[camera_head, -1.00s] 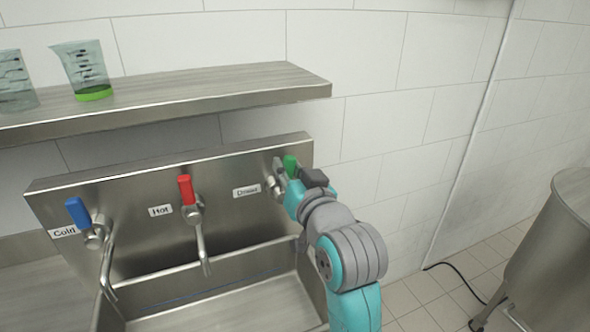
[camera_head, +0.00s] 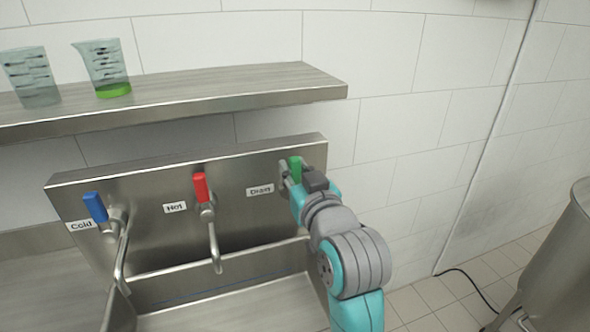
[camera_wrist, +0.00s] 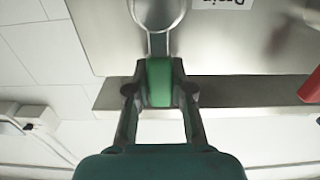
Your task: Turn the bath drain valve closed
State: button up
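The drain valve's green handle (camera_head: 296,168) points up at the right end of the steel panel, right of the "Drain" label (camera_head: 260,189). Its metal body (camera_head: 284,184) is partly hidden by my gripper (camera_head: 300,186). In the wrist view, which sees the scene upside down, the green handle (camera_wrist: 159,82) lies between the two dark fingertips of my gripper (camera_wrist: 159,90). The fingers press close on both its sides, so my gripper looks shut on it. The round metal valve end (camera_wrist: 158,14) is just beyond the fingertips.
The red hot handle (camera_head: 200,187) and blue cold handle (camera_head: 95,207) are to the left, with spouts over the sink (camera_head: 235,300). A shelf (camera_head: 220,98) with two measuring cups (camera_head: 103,68) runs above. A steel vessel (camera_head: 560,265) stands at right.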

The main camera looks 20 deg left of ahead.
jog(key=o, duration=0.5)
jog(key=shift+c, duration=0.2)
jog(key=v, duration=1.2)
